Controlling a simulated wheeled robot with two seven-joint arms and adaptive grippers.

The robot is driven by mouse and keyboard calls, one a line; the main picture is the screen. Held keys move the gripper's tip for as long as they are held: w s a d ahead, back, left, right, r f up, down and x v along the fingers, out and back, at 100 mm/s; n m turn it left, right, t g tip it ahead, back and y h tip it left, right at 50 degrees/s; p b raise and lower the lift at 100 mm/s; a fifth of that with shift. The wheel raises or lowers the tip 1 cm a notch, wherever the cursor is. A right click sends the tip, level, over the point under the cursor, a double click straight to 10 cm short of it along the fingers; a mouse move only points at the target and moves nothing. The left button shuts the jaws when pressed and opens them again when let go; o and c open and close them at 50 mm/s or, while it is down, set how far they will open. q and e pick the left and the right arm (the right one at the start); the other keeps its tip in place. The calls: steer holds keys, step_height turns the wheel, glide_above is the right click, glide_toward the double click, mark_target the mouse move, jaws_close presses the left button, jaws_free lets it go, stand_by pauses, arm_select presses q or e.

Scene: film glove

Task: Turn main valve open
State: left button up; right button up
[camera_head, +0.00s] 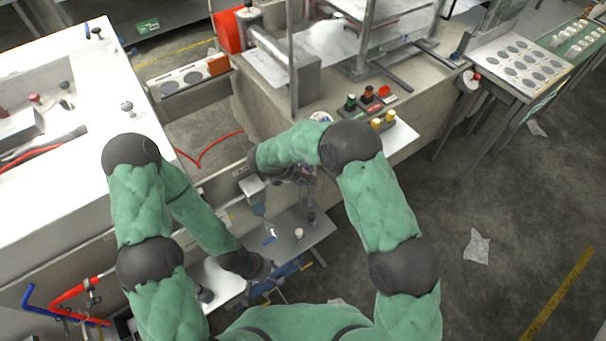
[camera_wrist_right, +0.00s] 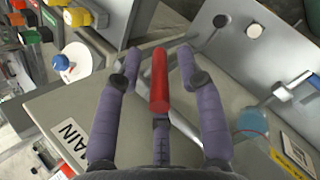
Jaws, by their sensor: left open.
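The main valve's red handle (camera_wrist_right: 159,82) shows in the right wrist view, beside a white label reading "MAIN" (camera_wrist_right: 71,139) on a grey-green surface. My right gripper (camera_wrist_right: 158,60) is open, with one purple finger on each side of the handle and a gap on both sides. In the head view my right gripper (camera_head: 302,173) is at the machine's front, and the valve handle cannot be made out there. My left gripper (camera_head: 280,273) is open and low, by the small grey shelf (camera_head: 318,228), away from the valve.
Yellow and red knobs (camera_wrist_right: 80,17) and a blue knob (camera_wrist_right: 61,62) lie near the right gripper's left finger. Metal rods and a grey panel (camera_wrist_right: 275,45) stand on the other side. A white-topped bench (camera_head: 60,190) is at left; open floor (camera_head: 500,200) is at right.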

steer(key=v, duration=1.2)
